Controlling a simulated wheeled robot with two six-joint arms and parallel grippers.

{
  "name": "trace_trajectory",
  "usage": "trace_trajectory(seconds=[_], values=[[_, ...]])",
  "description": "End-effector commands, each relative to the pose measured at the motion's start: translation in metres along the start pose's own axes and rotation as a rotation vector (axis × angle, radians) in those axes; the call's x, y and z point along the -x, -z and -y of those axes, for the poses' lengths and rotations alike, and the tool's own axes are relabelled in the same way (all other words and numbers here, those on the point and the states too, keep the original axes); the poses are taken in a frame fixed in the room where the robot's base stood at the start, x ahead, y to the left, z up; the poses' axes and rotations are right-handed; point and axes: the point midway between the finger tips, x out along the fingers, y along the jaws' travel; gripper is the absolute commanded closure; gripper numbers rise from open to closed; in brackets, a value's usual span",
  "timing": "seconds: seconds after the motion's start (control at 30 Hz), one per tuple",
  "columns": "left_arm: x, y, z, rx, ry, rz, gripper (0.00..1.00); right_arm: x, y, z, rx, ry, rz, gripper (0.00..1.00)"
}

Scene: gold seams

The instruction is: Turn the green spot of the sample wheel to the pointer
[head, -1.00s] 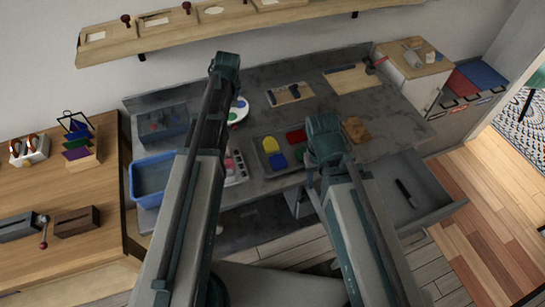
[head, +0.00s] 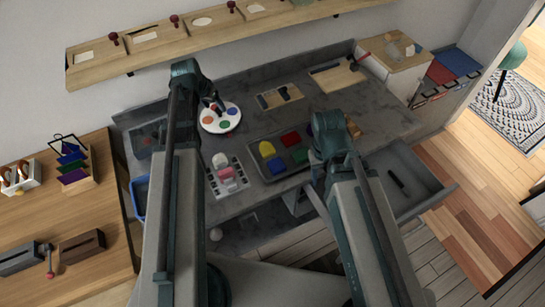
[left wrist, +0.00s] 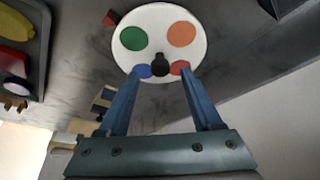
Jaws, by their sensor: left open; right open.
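The sample wheel (head: 229,122) is a white disc on the grey counter. In the left wrist view the sample wheel (left wrist: 158,22) shows a green spot (left wrist: 132,38) at upper left, an orange spot (left wrist: 181,34) at upper right, and blue and red spots below, partly behind my fingers. A red pointer (left wrist: 111,17) lies just outside the rim, beyond the green spot and apart from it. My left gripper (left wrist: 160,73) is open, its fingers either side of the dark knob (left wrist: 158,62); contact is unclear. My right gripper (head: 350,128) is open, its fingers mostly hidden by my arm.
A dark tray (head: 259,172) with coloured pieces lies right of the wheel. A pale holed rack (head: 213,187) stands in front. A blue bin (head: 138,196) is partly hidden by my left arm. A drawer (head: 425,190) stands open at the right.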

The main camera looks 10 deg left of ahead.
Motion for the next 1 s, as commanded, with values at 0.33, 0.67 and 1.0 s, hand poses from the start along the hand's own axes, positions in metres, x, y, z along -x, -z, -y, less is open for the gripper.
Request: trace_trajectory(seconds=[0.33, 0.67, 1.0], values=[[0.026, -0.068, -0.002, 0.004, 0.001, 0.0, 0.34, -0.002, 0.0, 0.0, 0.0, 0.0, 0.0, 0.5], [0.04, -0.105, -0.015, -0.01, -0.01, 0.017, 0.34, -0.002, 0.0, 0.0, 0.0, 0.0, 0.0, 0.5], [0.03, -0.102, -0.078, -0.047, -0.044, 0.109, 0.34, -0.003, 0.0, 0.0, 0.0, 0.0, 0.0, 0.5]])
